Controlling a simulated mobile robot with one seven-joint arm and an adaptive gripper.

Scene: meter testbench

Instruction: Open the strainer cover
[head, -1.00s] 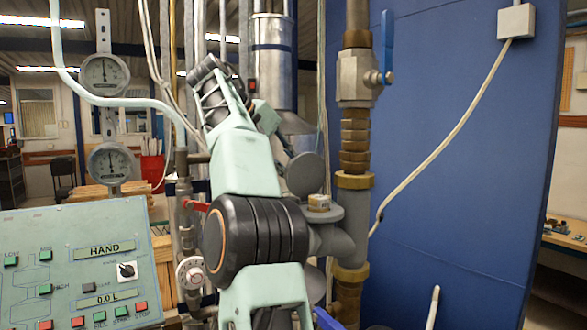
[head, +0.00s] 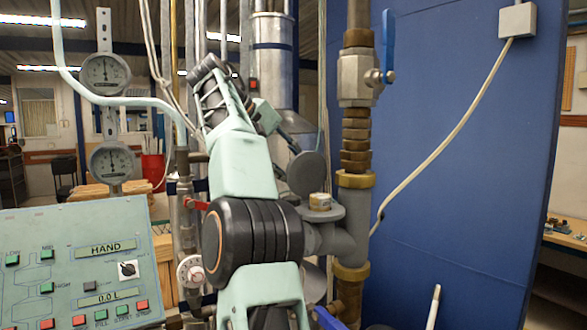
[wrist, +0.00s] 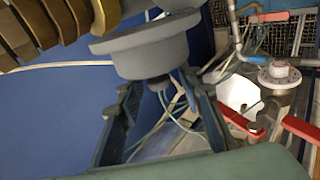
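In the head view, a grey strainer body (head: 350,238) joins the brass pipe at the right of my arm. A brass-coloured round piece (head: 320,201) sits on its flange. A dark grey round disc, seemingly the cover (head: 306,174), stands upright just above and left of it. In the wrist view, a large grey round part (wrist: 145,45) with a darker round underside fills the upper middle. My gripper (wrist: 158,84) has its two fingers spread apart, one on each side below this part. I cannot tell if they touch it. My arm mostly hides the gripper in the head view.
A brass pipe with a blue-handled valve (head: 388,45) rises close to the right. A blue panel (head: 460,130) stands behind. Pressure gauges (head: 106,74) and a control panel (head: 75,265) are at the left. Red handles (wrist: 300,128) lie right of the fingers in the wrist view.

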